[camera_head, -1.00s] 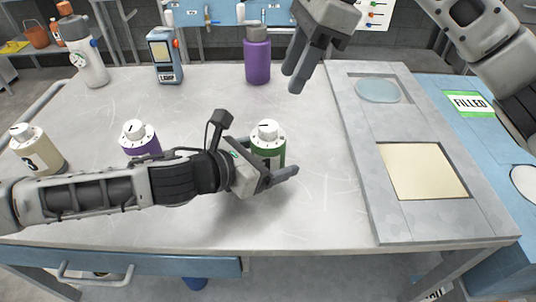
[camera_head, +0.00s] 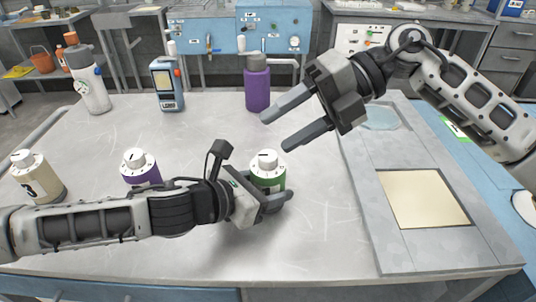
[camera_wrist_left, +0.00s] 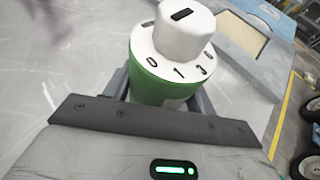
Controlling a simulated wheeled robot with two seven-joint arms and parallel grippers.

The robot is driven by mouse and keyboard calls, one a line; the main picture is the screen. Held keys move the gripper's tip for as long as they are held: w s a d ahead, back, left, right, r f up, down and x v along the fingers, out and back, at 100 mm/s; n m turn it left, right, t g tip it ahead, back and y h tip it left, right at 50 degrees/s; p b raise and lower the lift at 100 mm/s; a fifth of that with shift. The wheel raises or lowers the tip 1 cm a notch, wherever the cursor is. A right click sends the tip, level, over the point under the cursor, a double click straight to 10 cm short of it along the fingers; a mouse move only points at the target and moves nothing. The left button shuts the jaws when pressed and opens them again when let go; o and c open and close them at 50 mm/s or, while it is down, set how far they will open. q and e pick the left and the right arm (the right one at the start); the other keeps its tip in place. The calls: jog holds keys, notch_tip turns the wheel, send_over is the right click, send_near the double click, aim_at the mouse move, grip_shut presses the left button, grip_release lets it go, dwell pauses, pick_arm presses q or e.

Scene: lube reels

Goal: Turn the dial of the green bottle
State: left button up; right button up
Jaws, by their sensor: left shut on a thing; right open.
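The green bottle (camera_head: 267,181) stands upright on the table, with a white dial (camera_head: 267,159) on top. My left gripper (camera_head: 272,196) is shut on the bottle's body, its fingers on both sides. In the left wrist view the green bottle (camera_wrist_left: 163,80) sits between the fingers, and its white dial (camera_wrist_left: 184,30) shows a dark mark on the knob and numbers on the ring. My right gripper (camera_head: 274,125) is open and empty, above and behind the bottle, its fingers pointing left and apart from the dial.
A purple-bodied bottle with a white dial (camera_head: 140,168) and a cream bottle (camera_head: 40,178) stand left. A purple flask (camera_head: 257,84), handheld device (camera_head: 167,85) and white spray bottle (camera_head: 88,80) stand behind. A grey panel (camera_head: 385,248) with a cream square lies right.

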aim_at(268, 154)
jog(key=w+d+m+t+y, duration=0.1)
jog(key=d+m+t+y, duration=0.15)
jog(key=m, duration=0.85)
jog(key=w+d+m+t+y, duration=0.15)
jog(key=m+y, duration=0.25)
jog(key=m, duration=0.7)
notch_tip(268, 154, down, 8)
jog(key=shift+t, duration=0.3)
jog(key=a, duration=0.7)
jog(key=shift+f, duration=0.1)
jog(key=c, duration=1)
